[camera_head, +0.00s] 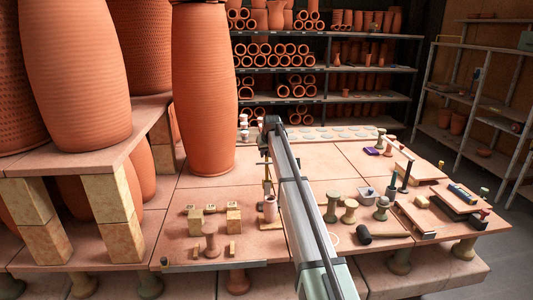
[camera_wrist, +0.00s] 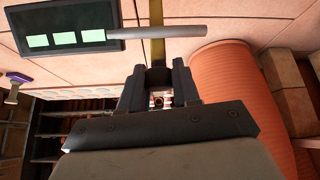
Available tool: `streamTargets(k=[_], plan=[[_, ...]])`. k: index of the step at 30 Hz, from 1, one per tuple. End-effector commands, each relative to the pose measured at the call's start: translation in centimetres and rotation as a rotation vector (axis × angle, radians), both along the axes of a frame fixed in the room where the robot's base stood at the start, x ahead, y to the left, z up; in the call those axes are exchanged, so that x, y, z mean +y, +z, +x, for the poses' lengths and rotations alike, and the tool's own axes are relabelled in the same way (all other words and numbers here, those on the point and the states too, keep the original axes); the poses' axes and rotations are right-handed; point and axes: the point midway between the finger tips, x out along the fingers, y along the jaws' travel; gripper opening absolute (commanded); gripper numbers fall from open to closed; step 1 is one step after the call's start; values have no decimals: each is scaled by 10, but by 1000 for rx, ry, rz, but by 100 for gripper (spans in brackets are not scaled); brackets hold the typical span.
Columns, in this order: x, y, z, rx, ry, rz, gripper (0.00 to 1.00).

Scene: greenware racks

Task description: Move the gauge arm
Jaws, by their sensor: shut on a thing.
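My gripper (camera_wrist: 158,72) shows in the wrist view with its two dark fingers close together. They are shut on a narrow brass-coloured bar (camera_wrist: 157,48), which I take for the gauge arm. A grey rod (camera_wrist: 185,32) crosses the bar just beyond the fingertips; whether they are joined I cannot tell. A dark plate with pale green squares (camera_wrist: 95,40) lies at the rod's left end. In the head view my arm hides most of the gripper, and a thin upright post (camera_head: 265,172) shows just left of it.
A tall terracotta pot (camera_head: 205,95) stands close left of my arm; its ribbed side fills the right of the wrist view (camera_wrist: 228,90). Small stands and blocks (camera_head: 210,240) lie front left. Spools, a mallet (camera_head: 375,235) and trays crowd the right. Shelves of pots (camera_head: 320,65) stand behind.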

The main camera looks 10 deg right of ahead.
Motion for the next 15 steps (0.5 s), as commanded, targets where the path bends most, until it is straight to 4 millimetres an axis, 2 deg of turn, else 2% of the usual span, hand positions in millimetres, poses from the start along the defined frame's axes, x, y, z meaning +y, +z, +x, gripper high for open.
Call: streamTargets(k=[1, 8, 15], plan=[[-2, 0, 7, -11, -1, -3, 32], [-1, 0, 5, -8, -1, -1, 54], [0, 1, 3, -7, -1, -1, 56]])
